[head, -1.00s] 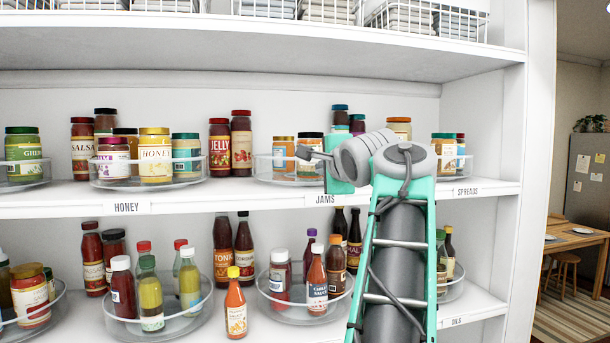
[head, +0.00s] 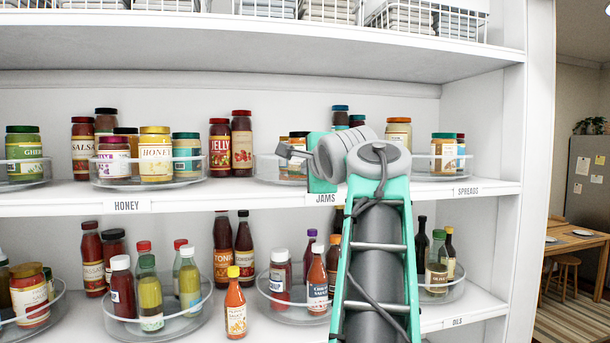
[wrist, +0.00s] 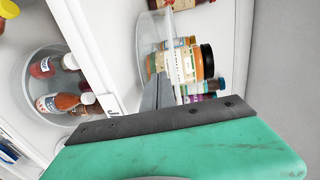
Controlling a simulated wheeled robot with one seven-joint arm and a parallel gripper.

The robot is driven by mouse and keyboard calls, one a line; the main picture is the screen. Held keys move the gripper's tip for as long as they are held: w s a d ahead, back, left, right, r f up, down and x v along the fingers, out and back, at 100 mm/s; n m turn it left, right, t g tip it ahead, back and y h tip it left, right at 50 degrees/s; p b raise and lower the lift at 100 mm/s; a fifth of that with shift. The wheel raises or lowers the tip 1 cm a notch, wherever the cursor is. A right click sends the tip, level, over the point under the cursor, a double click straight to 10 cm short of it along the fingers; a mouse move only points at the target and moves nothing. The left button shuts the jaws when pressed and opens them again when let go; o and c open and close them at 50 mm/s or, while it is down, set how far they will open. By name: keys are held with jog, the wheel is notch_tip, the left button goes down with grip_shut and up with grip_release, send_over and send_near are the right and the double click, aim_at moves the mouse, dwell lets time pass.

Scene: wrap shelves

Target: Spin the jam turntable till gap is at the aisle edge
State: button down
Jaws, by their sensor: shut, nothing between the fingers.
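The jam turntable (head: 264,172) is a clear, low-rimmed round tray on the middle shelf above the JAMS label. Its left front rim shows bare. A few jars (head: 298,140) show on it behind my gripper, and my arm hides its right part. My gripper (head: 282,152) is at the turntable's front, fingers pointing left. In the wrist view my gripper (wrist: 160,84) is shut and empty, its fingers at the rim close to the jars. I cannot tell whether it touches.
The honey turntable (head: 105,180) stands left, with jelly jars (head: 220,147) between. The spreads turntable (head: 440,174) is at the right. The shelf above (head: 250,55) overhangs. Bottles on turntables (head: 300,310) fill the shelf below.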

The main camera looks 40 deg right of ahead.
aim_at(285, 169)
jog(key=shift+f, duration=0.1)
jog(key=shift+w+a, duration=0.8)
jog(key=shift+w+a+b, duration=0.35)
jog(key=shift+w+a, duration=0.3)
jog(key=shift+w, duration=0.35)
